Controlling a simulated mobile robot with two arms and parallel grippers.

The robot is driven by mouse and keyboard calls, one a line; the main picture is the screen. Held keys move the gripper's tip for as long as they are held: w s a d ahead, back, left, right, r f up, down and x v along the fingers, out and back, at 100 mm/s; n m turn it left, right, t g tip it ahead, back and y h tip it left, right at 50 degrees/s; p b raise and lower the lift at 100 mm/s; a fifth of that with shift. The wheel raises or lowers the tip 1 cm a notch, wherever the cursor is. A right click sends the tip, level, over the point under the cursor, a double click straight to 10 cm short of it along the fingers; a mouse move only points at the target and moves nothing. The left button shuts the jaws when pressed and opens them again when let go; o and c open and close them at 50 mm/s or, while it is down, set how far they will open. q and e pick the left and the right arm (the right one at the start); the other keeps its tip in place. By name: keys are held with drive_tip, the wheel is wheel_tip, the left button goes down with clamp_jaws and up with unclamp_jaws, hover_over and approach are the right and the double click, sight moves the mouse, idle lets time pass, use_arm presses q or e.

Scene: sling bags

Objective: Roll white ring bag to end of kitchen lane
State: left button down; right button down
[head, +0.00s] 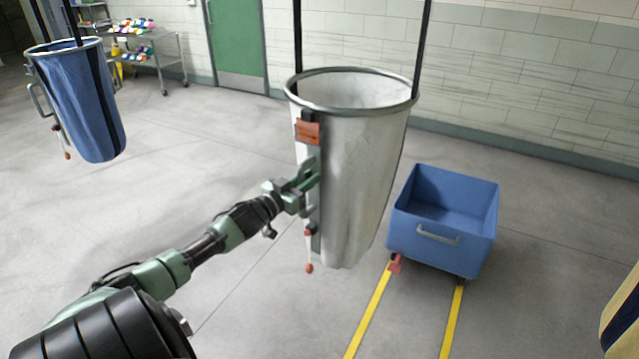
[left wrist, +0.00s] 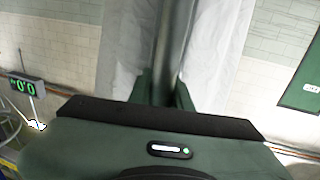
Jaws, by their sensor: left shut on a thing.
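The white ring bag (head: 362,170) hangs from black straps by a metal ring, upright and clear of the floor, in the middle of the head view. The bag's inside bottom is hidden. My right gripper is not in view.
A blue wheeled tub (head: 450,215) stands right of the bag, at the far end of two yellow floor lines (head: 370,310). A blue ring bag (head: 80,100) hangs at the left. A cart (head: 145,50) stands by the green door (head: 237,40). Floor at left is clear.

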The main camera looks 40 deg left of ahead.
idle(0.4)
use_arm(q)
drive_tip(key=c, duration=1.6)
unclamp_jaws()
drive_tip(key=shift+f, duration=0.1)
drive_tip(key=shift+o, duration=0.2)
drive_tip(key=shift+a, duration=0.1)
